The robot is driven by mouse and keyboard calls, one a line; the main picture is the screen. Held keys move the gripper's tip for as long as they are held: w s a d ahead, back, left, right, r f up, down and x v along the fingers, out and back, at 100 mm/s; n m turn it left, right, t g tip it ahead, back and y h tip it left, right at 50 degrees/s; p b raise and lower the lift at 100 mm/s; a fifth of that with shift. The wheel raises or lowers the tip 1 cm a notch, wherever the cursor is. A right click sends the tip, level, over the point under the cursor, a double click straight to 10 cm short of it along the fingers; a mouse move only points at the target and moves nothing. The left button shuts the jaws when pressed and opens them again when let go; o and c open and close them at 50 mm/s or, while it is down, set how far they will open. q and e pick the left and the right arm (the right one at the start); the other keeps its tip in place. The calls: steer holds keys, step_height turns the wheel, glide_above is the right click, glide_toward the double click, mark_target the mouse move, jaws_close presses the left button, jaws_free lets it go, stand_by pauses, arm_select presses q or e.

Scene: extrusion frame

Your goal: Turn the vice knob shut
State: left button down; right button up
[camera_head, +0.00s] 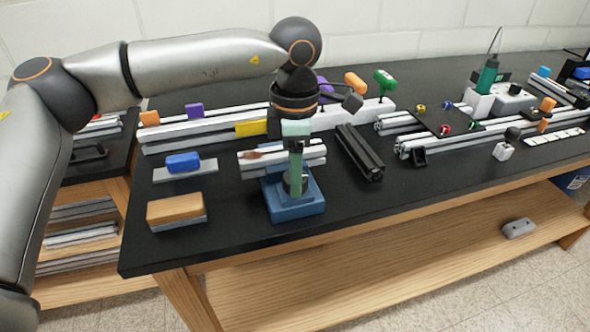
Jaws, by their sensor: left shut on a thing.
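The blue vice (297,208) stands near the table's front edge. A silver extrusion (254,168) lies across its top. My left arm comes in from the left and reaches down over the front of the vice. My left gripper (295,178) points down, with its green fingers in front of the extrusion. It is shut on the dark vice knob (290,187) at the vice's front. The fingers partly hide the knob, so its exact turn cannot be told. My right gripper is not in view.
A wooden-topped block (175,208) and a blue piece on a plate (183,163) lie left of the vice. A black extrusion (360,153) lies to the right. Longer rails stand behind. The table's front right is clear. A grey part (518,228) lies on the lower shelf.

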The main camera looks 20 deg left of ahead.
arm_select(q)
steer(key=shift+c, duration=2.1)
jaws_free()
steer(key=shift+o, duration=0.8)
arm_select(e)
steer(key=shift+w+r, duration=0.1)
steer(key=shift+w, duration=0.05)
arm_select(q)
step_height(320, 180, up, 13)
steer(key=p, duration=0.1)
steer(key=shift+f, duration=0.2)
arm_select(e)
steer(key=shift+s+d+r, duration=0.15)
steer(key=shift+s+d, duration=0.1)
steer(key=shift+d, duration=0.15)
arm_select(q)
steer(key=shift+s+f, duration=0.1)
